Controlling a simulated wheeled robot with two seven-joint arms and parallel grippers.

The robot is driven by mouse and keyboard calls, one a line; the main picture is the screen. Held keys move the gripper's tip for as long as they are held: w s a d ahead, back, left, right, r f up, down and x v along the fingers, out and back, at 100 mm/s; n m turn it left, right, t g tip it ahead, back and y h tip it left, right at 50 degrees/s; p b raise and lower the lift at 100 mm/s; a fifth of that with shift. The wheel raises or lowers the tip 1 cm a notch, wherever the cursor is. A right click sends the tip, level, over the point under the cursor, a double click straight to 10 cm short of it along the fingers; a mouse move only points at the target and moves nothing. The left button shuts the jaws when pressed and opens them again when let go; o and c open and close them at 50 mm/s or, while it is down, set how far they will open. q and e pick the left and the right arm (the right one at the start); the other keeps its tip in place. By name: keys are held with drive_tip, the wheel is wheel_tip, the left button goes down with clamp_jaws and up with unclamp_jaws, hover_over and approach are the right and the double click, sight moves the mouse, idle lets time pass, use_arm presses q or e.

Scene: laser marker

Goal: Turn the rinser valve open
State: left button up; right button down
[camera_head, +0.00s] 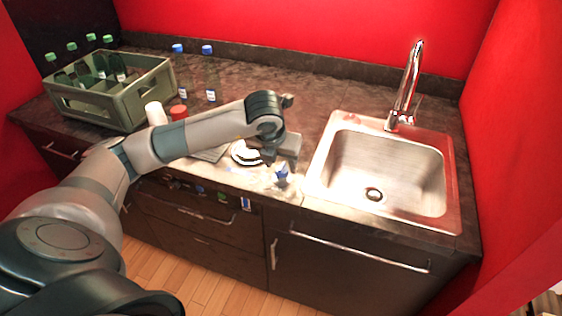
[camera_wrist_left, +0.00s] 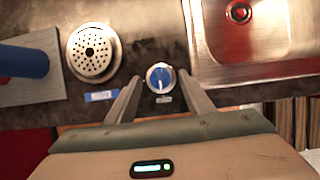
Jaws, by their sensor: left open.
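The rinser valve is a small round knob with a blue face and a pale pointer line, set in the counter left of the sink; it shows in the head view (camera_head: 281,178) and in the left wrist view (camera_wrist_left: 160,77). The round perforated metal rinser (camera_wrist_left: 93,52) is left of it, partly hidden by my arm in the head view (camera_head: 246,153). My left gripper (camera_head: 284,160) is open above the valve. In the left wrist view its two fingers (camera_wrist_left: 160,88) are on either side of the knob, apart from it. My right gripper is not in view.
The steel sink (camera_head: 385,165) with its tall faucet (camera_head: 408,85) is right of the valve. A blue label (camera_wrist_left: 101,95) is near the rinser. A bottle crate (camera_head: 105,100), two blue-capped bottles (camera_head: 209,75) and a white cup (camera_head: 155,113) stand left. The back counter is clear.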

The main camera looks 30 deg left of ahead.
use_arm(q)
drive_tip(key=shift+w+f, duration=0.2)
drive_tip(key=shift+f, duration=0.5)
drive_tip(key=shift+a, duration=0.1)
drive_tip(key=c, duration=1)
